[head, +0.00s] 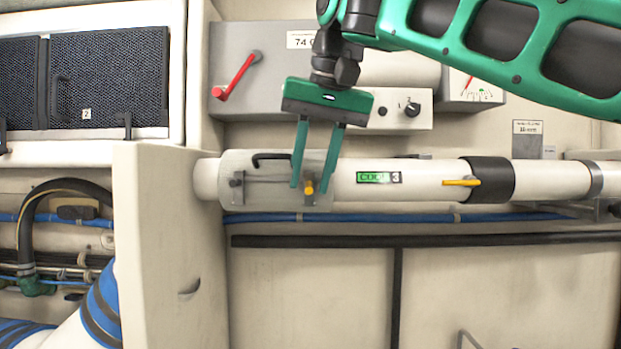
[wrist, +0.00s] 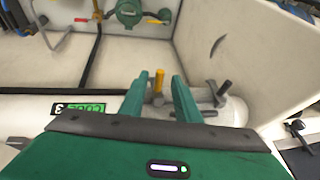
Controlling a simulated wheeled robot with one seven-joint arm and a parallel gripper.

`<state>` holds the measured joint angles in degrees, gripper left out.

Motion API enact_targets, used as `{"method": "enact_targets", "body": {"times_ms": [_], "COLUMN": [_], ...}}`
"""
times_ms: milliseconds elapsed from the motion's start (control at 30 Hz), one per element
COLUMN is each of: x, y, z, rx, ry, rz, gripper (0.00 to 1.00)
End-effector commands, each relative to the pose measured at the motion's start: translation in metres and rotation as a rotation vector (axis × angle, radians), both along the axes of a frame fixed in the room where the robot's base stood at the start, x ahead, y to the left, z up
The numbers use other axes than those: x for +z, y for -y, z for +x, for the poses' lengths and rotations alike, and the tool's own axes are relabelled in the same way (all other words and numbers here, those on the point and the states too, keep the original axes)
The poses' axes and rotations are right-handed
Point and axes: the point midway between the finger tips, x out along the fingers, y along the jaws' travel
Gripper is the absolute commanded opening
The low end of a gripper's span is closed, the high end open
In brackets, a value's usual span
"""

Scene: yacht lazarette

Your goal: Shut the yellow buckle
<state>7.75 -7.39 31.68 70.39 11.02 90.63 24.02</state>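My gripper (head: 311,193) hangs in front of the white pipe's clear cover, fingers pointing down and spread apart. A small yellow piece (head: 309,187) shows between the fingertips at the right end of a grey bar on the cover; I take it for the yellow buckle. In the wrist view the yellow piece (wrist: 158,82) stands up like a short post between the gripper's fingertips (wrist: 159,80). Gaps show on both sides, so no grip is visible. A dark post (wrist: 224,90) stands at the bar's other end. Whether the buckle is open or shut is unclear.
A second yellow lever (head: 461,182) sits on the black collar (head: 487,180) farther right. A red lever (head: 238,75) and a grey box with a black knob (head: 412,109) are above the pipe. A cream partition (head: 170,250) stands close at left.

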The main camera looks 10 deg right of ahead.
Motion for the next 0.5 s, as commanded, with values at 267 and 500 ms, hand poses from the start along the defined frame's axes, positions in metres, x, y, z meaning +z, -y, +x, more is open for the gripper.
{"method": "enact_targets", "body": {"times_ms": [267,500], "x": [0.0003,0.0021], "y": [-0.0003,-0.0025], "z": [-0.0001,0.0038], "rx": [0.001,0.003], "ry": [0.0,-0.034], "rz": [0.001,0.011], "gripper": [0.0,0.0]}}
